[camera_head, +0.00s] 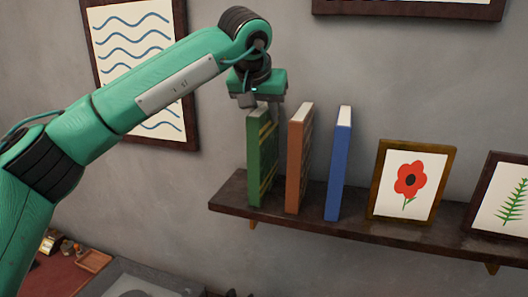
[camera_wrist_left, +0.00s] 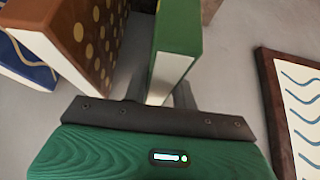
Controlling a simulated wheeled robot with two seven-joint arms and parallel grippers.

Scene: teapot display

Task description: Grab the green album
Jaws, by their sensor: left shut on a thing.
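The green album (camera_head: 256,165) stands upright at the left end of the wall shelf, left of the orange-brown book. My left gripper (camera_head: 264,104) comes down on its top from above and is shut on it. In the left wrist view the green album (camera_wrist_left: 179,30) sits between the two dark fingers of my left gripper (camera_wrist_left: 161,93). In the head view its lower edge appears to meet the shelf; whether it touches is hard to tell. My right gripper is not in view.
The shelf (camera_head: 230,194) also bears an orange-brown book (camera_head: 297,165), a blue book (camera_head: 338,165), a framed red flower (camera_head: 410,182) and a framed fern (camera_head: 505,205). The brown book (camera_wrist_left: 85,35) is close beside the album. A wave picture (camera_head: 160,25) hangs at the left.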

